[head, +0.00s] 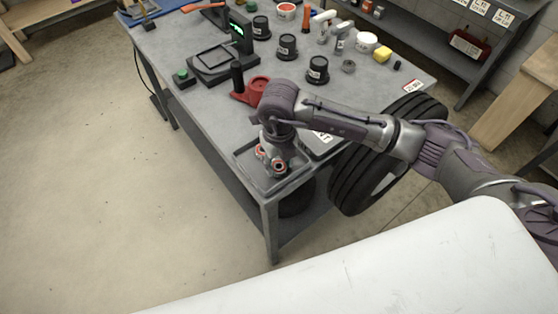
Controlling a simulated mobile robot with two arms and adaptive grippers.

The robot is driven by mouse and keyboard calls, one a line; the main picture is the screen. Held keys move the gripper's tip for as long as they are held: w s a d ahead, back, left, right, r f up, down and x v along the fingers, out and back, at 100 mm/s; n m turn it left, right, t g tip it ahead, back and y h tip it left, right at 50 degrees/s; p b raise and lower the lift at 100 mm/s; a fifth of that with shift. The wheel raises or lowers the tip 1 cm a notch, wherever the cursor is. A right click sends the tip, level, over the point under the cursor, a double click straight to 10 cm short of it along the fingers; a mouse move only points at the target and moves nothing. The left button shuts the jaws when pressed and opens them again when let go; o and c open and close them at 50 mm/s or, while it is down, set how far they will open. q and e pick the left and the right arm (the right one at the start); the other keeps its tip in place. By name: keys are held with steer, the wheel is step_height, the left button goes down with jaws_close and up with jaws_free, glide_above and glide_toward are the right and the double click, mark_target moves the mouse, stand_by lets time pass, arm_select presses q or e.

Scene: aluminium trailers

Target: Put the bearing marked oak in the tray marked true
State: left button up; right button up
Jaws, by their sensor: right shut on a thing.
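My right gripper (271,165) points down over a shallow grey tray (286,184) at the near corner of the workbench. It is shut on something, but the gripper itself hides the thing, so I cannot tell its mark. The tray's own mark is not visible. A second tray-like item (322,143) with a white label lies just right of the gripper, partly covered by my right arm; its word is not readable. Several black round pieces with white labels, one of them here (317,70), stand on the bench, too small to read. My left gripper is out of view.
A red tool (252,91) and a black stand with a green display (241,34) are on the workbench (205,110). A tyre (375,175) leans beside the bench. Floor at left is clear.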

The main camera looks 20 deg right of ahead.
mark_target(279, 167)
steer(key=shift+f, duration=0.2)
steer(key=o, duration=1.3)
steer(key=shift+r, duration=0.1)
steer(key=shift+r, duration=0.15)
step_height(279, 167, up, 12)
steer(key=shift+s+b, duration=0.1)
steer(key=shift+b, duration=0.6)
